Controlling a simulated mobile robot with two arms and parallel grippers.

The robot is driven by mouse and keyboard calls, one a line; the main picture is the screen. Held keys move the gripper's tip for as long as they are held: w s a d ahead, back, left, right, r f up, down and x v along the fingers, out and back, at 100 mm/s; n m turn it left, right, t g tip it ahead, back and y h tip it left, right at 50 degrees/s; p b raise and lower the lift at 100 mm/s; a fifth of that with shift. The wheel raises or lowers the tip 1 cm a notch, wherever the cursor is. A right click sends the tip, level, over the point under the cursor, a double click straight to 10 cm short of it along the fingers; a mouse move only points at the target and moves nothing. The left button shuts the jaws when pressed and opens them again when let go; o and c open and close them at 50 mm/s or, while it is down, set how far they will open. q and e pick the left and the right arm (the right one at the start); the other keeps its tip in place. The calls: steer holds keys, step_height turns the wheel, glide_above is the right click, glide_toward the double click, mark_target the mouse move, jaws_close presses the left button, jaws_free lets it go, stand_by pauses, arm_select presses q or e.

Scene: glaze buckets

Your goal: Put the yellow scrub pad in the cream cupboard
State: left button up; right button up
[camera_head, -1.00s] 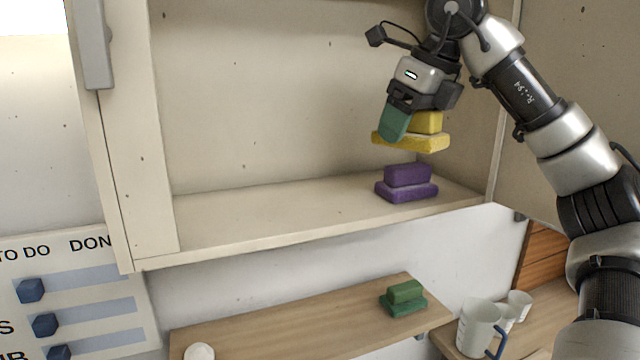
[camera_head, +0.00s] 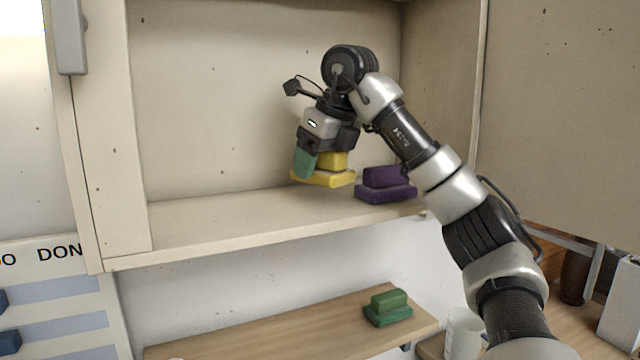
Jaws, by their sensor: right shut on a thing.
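The yellow scrub pad (camera_head: 338,178) has a block grip on a flat base. My right gripper (camera_head: 318,163) is shut on its block and holds it inside the open cream cupboard (camera_head: 190,235). The pad is just above the cupboard floor, left of a purple scrub pad (camera_head: 385,186) that stands there. I cannot tell whether its base touches the floor. A green finger hides part of its block. My left gripper is not in view.
The cupboard floor left of the held pad is clear. The cupboard door (camera_head: 560,120) stands open at the right. A green scrub pad (camera_head: 387,307) sits on a wooden shelf (camera_head: 270,332) below. A mug (camera_head: 463,333) stands at the lower right, partly behind my arm.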

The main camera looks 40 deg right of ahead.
mark_target(320, 180)
step_height(320, 180, down, 3)
steer(key=shift+s+r, duration=0.1)
steer(key=shift+d+f, duration=0.15)
steer(key=shift+f, duration=0.15)
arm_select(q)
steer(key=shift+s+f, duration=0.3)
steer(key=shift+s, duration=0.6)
arm_select(e)
steer(key=o, duration=1)
steer(key=shift+f, duration=0.1)
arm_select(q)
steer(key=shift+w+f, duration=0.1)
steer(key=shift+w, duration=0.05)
